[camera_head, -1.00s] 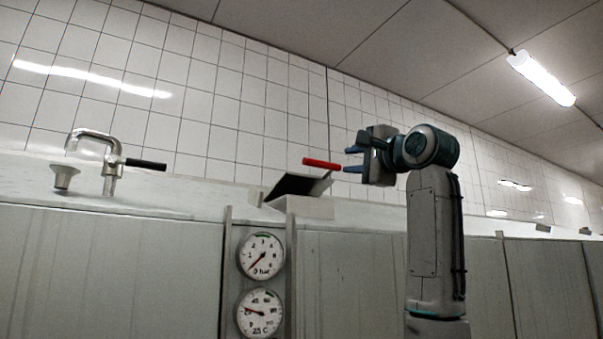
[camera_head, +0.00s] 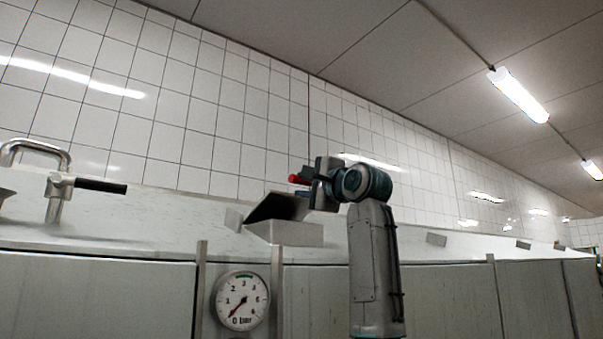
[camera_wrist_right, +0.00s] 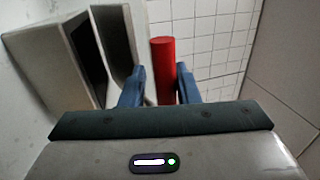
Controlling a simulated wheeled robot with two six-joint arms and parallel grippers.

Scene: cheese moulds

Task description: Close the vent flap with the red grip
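The vent flap (camera_head: 278,207) is a dark plate standing tilted open on a pale box (camera_head: 290,234) on top of the vat. Its red grip (camera_head: 294,179) sticks out at the flap's upper edge, partly hidden by my right gripper (camera_head: 304,186). In the right wrist view, the red grip (camera_wrist_right: 163,70) stands between the two blue fingers of my right gripper (camera_wrist_right: 160,84). The fingers are apart, with a small gap to the grip on the left and almost none on the right. The flap and its box also show at the left there. My left gripper is not in view.
A steel tap with a black handle (camera_head: 100,186) stands on the vat top (camera_head: 150,236) at the left. A round pressure gauge (camera_head: 241,300) sits on the front below the flap. A tiled wall (camera_head: 230,120) rises behind.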

